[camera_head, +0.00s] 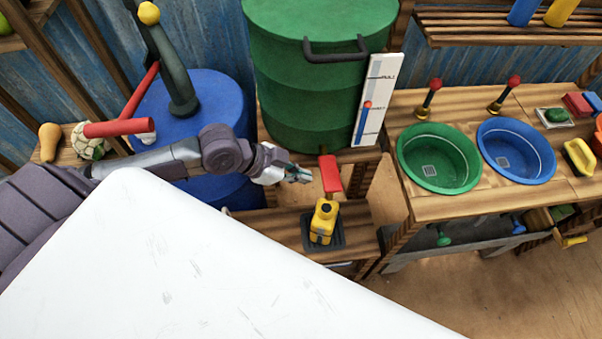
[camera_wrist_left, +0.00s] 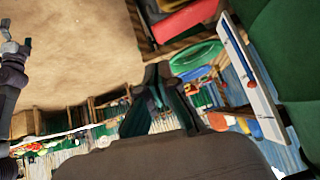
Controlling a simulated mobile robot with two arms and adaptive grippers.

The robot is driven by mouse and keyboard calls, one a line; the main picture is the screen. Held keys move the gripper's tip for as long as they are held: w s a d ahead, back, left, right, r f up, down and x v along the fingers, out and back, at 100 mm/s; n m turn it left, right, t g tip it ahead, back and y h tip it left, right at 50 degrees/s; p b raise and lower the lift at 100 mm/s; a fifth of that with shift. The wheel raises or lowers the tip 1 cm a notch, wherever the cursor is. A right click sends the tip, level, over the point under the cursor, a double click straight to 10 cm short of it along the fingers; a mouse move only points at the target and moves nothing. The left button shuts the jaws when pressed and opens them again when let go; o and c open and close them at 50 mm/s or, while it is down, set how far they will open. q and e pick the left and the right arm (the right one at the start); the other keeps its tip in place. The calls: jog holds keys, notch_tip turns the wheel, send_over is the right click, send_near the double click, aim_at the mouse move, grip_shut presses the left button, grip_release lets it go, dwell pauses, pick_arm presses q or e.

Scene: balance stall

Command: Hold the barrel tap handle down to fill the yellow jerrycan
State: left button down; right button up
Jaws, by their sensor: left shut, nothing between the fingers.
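The red tap handle (camera_head: 330,174) sticks out at the foot of the big green barrel (camera_head: 322,85). A large red shape, probably the handle, shows at the top of the left wrist view (camera_wrist_left: 185,18). The yellow jerrycan (camera_head: 322,222) stands upright under the handle on a dark tray (camera_head: 338,241), its dark mouth facing up. My left gripper (camera_head: 304,177) is shut and empty, just left of the handle and apart from it; its fingers also show in the left wrist view (camera_wrist_left: 158,82). My right gripper (camera_wrist_left: 15,42) appears at that view's left edge, small, fingers seemingly spread.
A level board (camera_head: 375,98) with a red-tipped marker is beside the barrel. A blue barrel (camera_head: 205,105) with a hand pump is behind my left arm. Green (camera_head: 438,185) and blue (camera_head: 545,176) basins are on the right counter. Floor at lower right is clear.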

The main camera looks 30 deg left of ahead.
dwell(0.3)
pick_arm(q)
jog(key=w+a+r+n+t+h+b, duration=0.1)
jog(key=w+a+r+n+t+b, duration=0.2)
jog(key=w+a+t, duration=0.45)
jog(key=s+d+f+m+g+h, duration=0.1)
jog(key=s+d+f+g+h, duration=0.1)
jog(key=s+f+g+h, duration=0.3)
jog(key=shift+s+d, duration=0.3)
jog(key=shift+s, duration=0.45)
jog(key=shift+w+d, duration=0.1)
